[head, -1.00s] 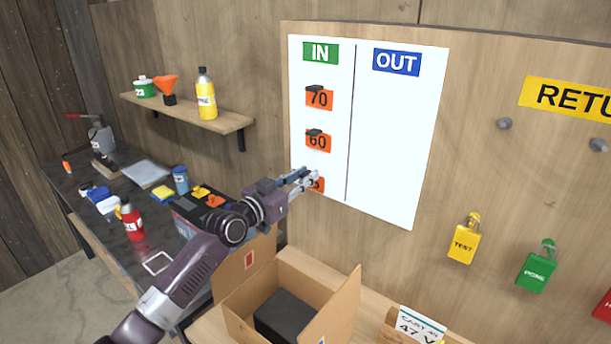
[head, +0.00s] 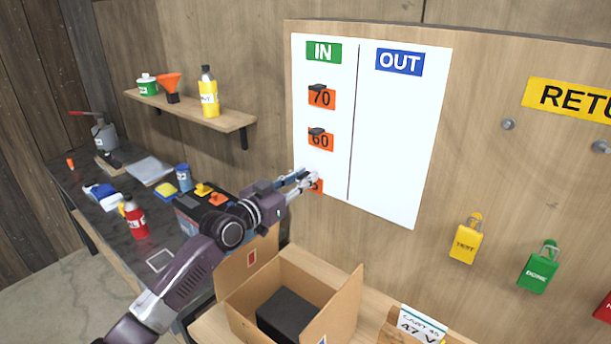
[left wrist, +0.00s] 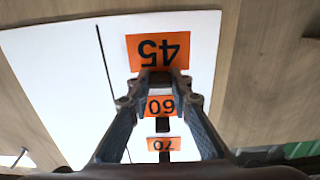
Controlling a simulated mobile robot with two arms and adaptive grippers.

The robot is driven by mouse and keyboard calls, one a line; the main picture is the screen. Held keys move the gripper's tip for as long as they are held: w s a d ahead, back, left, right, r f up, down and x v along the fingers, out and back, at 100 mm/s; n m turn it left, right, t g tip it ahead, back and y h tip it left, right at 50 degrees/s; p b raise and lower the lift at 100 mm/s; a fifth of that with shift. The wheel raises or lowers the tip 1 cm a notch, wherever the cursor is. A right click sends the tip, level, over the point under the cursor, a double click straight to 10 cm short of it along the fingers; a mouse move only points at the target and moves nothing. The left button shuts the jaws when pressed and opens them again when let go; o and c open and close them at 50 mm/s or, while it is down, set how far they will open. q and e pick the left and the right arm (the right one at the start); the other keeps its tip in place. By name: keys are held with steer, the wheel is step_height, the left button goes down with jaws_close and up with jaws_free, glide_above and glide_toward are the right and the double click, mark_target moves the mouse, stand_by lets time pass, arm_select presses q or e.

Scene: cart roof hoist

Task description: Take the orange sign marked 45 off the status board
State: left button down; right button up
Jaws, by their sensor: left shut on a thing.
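The orange sign marked 45 (head: 317,187) is low in the IN column of the white status board (head: 398,150). In the head view my fingers cover most of it. In the left wrist view the 45 sign (left wrist: 157,46) shows upside down, its number clear. My left gripper (head: 308,178) is at the sign, its fingertips (left wrist: 156,80) shut on the dark tab at the sign's upper edge. The sign still appears to be against the board. Orange signs 60 (head: 321,141) and 70 (head: 322,98) sit above it. My right gripper is not in view.
An open cardboard box (head: 340,315) with a dark block stands below the board. A dark bench (head: 120,215) with bottles and tools is at the left, under a wooden shelf (head: 190,112). The OUT column is empty.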

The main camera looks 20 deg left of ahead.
arm_select(q)
steer(key=shift+p+v, duration=0.7)
steer(key=shift+v, duration=1.85)
